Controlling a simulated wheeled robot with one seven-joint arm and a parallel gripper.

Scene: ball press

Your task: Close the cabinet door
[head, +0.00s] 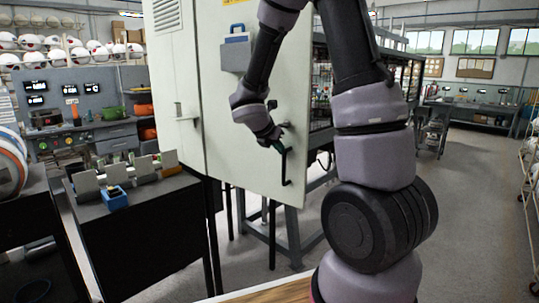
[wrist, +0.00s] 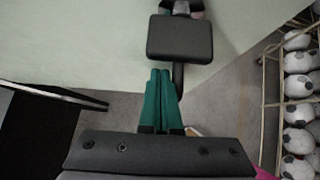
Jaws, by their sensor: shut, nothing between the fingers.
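The pale cabinet (head: 172,75) stands left of centre in the head view, with a vent at its top. Its door (head: 235,125) stands swung open and carries a grey holder with a blue item. A black bar handle (head: 286,168) is near the door's right edge. My gripper (head: 282,147) is beside the handle, in front of the door. In the wrist view, its green fingers (wrist: 161,98) are together with nothing between them. The door's pale face (wrist: 75,45) fills the upper left there. Whether the fingers touch the handle I cannot tell.
A dark workbench (head: 135,215) with a blue device (head: 113,197) stands left of the door. Metal shelving is behind the door. Open grey floor lies to the right, with a ball rack (head: 530,180) at the far edge.

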